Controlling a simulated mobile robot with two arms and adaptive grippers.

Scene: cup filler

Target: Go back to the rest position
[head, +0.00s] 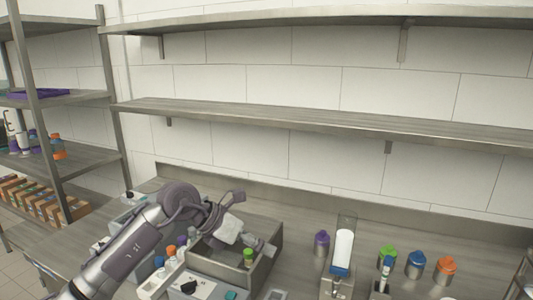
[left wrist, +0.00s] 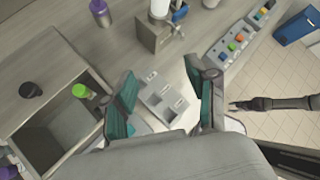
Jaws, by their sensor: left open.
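My left gripper (head: 250,238) hangs over the open grey box (head: 278,262) on the counter. In the left wrist view its two teal-padded fingers (left wrist: 163,92) are apart with nothing held between them. A grey slotted holder (left wrist: 160,100) shows beyond and between them. A green-capped container (head: 248,257) is in or at the box; it also shows in the left wrist view (left wrist: 81,91). A dark arm enters that view from the right, and its small end (left wrist: 240,105) looks like my right gripper; its jaws are too small to read. The head view does not show it.
A dispenser (head: 342,245) stands right of the box. A purple-capped container (head: 321,243) stands left of it; green (head: 387,255), blue (head: 415,262) and orange (head: 446,268) ones stand to its right. Wall shelves (head: 320,117) run above. A rack (head: 85,160) stands at left.

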